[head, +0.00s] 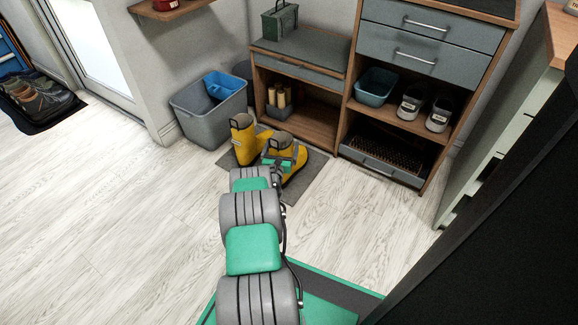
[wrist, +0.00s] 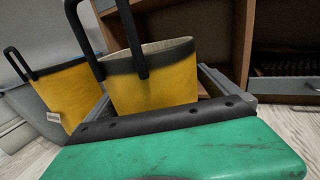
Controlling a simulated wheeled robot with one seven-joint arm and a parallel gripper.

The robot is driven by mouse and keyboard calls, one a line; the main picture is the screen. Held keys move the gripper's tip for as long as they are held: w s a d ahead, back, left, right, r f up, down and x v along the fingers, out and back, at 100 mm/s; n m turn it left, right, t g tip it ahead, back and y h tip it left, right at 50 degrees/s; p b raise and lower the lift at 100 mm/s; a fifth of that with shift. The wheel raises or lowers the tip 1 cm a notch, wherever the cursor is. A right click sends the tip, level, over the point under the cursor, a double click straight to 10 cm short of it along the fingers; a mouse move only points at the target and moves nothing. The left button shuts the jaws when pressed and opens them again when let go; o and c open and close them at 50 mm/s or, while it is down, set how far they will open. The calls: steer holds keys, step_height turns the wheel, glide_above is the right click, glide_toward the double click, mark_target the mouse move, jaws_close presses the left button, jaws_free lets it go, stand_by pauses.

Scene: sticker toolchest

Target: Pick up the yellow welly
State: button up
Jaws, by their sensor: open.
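Two yellow wellies with dark tops stand side by side on a grey mat (head: 230,163) in the head view. The left welly (head: 242,140) is clear of my arm; the right welly (head: 297,170) is partly hidden by my gripper (head: 281,161). In the wrist view the nearer welly (wrist: 155,88) rises just beyond the gripper's dark front edge, with its open top and black pull loops showing. My gripper (wrist: 158,98) is open, its fingers to either side of this welly; contact cannot be told. The other welly (wrist: 70,92) stands to the left, outside the fingers.
A grey bin (head: 205,115) with a blue tub (head: 225,84) stands behind the wellies on the left. A wooden bench and drawer unit (head: 345,115) stands close behind and right, holding shoes (head: 411,102) and a blue basin (head: 376,86).

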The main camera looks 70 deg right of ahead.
steer(key=shift+d, duration=0.15)
steer(key=shift+c, duration=0.3)
steer(key=c, duration=1.8)
steer(key=shift+r, duration=0.15)
steer(key=shift+c, duration=0.6)
